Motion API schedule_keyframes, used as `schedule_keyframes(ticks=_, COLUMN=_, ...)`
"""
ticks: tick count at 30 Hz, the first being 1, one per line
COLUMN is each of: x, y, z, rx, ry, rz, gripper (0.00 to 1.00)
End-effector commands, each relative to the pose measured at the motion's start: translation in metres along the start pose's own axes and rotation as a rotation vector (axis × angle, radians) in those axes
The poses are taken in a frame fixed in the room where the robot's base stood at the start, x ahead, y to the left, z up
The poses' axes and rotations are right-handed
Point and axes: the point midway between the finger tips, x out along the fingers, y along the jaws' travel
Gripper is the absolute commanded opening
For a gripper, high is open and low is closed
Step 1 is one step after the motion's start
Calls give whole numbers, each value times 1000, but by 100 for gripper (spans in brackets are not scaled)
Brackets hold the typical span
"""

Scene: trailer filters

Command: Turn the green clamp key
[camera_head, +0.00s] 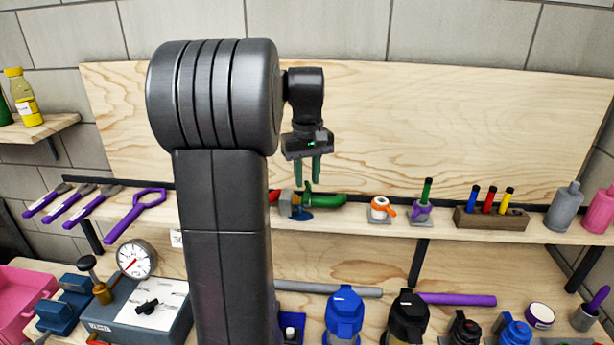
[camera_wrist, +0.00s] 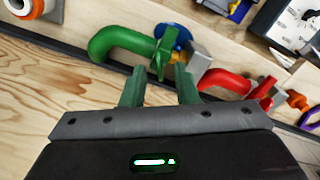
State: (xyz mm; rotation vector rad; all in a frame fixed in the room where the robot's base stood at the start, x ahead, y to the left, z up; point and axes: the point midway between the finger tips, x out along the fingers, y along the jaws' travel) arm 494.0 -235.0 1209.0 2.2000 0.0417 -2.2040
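The green clamp (camera_wrist: 118,40) lies on the shelf, its curved green body to the left in the wrist view; it also shows in the camera_head view (camera_head: 328,200). Its green key (camera_wrist: 161,54) is a thin flat piece beside a blue round part (camera_wrist: 178,37) and a grey block (camera_wrist: 199,66). My gripper (camera_wrist: 160,86) is open and empty, with its two green fingers apart. In the wrist view the key appears just beyond the gap between the fingertips. In the camera_head view my gripper (camera_head: 308,180) hangs fingers down just above the key; contact cannot be told.
A red clamp (camera_wrist: 226,81) lies close on the other side of the grey block. An orange-and-white item (camera_head: 381,209), a purple holder (camera_head: 421,210) and a wooden marker block (camera_head: 490,217) stand farther right on the shelf. The wooden back panel (camera_head: 420,130) rises behind.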

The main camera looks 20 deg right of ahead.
Motion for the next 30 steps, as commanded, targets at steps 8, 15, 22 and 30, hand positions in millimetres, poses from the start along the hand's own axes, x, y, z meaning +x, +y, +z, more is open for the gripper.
schedule_keyframes(ticks=8, x=7, y=0, z=0, rx=0, ry=0, rz=0, gripper=27)
schedule_keyframes(ticks=15, x=7, y=0, z=0, rx=0, ry=0, rz=0, gripper=2)
schedule_keyframes(ticks=22, x=6, y=0, z=0, rx=8, ry=-1, rz=0, gripper=0)
schedule_keyframes(ticks=30, x=4, y=0, z=0, rx=211, ry=-2, rz=-1, gripper=0)
